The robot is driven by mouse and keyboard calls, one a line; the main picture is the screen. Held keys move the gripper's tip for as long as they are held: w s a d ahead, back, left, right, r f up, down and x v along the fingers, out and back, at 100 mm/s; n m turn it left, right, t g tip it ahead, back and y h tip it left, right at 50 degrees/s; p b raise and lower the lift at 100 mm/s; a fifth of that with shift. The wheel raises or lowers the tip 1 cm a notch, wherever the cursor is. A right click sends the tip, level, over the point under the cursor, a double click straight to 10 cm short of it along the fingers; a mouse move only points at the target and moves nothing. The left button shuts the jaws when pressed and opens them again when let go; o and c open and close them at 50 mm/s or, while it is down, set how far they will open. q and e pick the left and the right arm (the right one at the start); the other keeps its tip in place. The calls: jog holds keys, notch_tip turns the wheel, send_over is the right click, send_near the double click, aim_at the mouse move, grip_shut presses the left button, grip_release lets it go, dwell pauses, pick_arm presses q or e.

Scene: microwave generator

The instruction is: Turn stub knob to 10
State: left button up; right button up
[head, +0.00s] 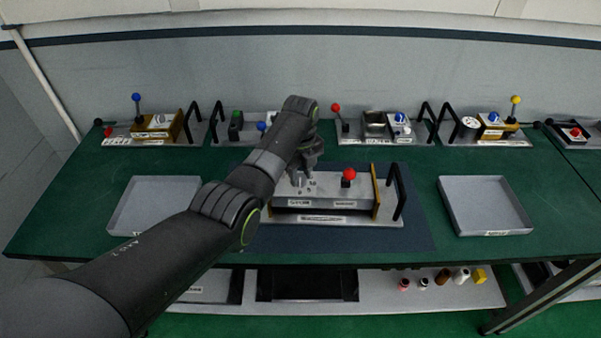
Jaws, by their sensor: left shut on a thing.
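The microwave generator module (326,204) sits on the dark mat at the middle of the table. It has small printed dial marks at its left, a red ball-topped lever (348,177), labels on its front face and a black handle (397,190) at its right. My left gripper (302,179) points down over the dial marks at the left of the module's top. Its jaws are shut on the stub knob there, which is mostly hidden by the fingers. I cannot read the knob's setting. My right gripper is not in view.
An empty grey tray (485,231) lies at the right, and another tray (150,190) at the left, partly behind my arm. Several other modules with levers and black handles line the back edge. A shelf (380,292) below holds small bottles and a yellow block.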

pick_arm(q)
jog(key=shift+r, duration=0.1)
jog(key=n+p, duration=0.1)
jog(key=n, duration=0.2)
jog(key=shift+r+p, duration=0.1)
jog(key=shift+p, duration=0.3)
jog(key=n+p, duration=0.1)
jog(key=n, duration=0.3)
jog(key=shift+w+n, duration=0.1)
jog(key=shift+n, duration=0.2)
jog(key=n+p, duration=0.1)
jog(key=n, duration=0.3)
jog(key=shift+n, duration=0.3)
jog(key=n, duration=0.5)
jog(key=shift+p, duration=0.4)
jog(key=shift+n, duration=0.3)
jog(key=o, duration=1)
